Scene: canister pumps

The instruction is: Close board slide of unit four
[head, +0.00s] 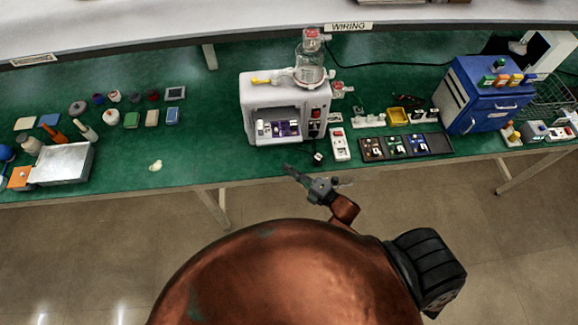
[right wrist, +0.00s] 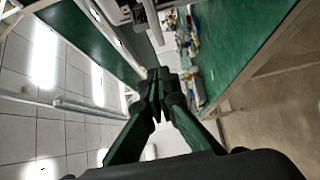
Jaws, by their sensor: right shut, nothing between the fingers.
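A white pump unit (head: 256,92) with a clear, red-capped canister (head: 309,66) on top stands on the green bench. Its front bay is open and shows a purple board (head: 287,129) with small pale parts, which I take to be the board slide; how far it sticks out is unclear. No unit number is readable. My right gripper (head: 287,170) is in front of the bench edge, below and apart from the unit. In the right wrist view its fingers (right wrist: 158,78) meet at the tips with nothing between them. My left gripper is not in view.
Right of the unit are a white switch box (head: 340,145), a dark tray of boards (head: 432,144), a yellow bin (head: 398,116) and a blue cabinet (head: 487,96). A metal box (head: 64,165) and small containers stand at left.

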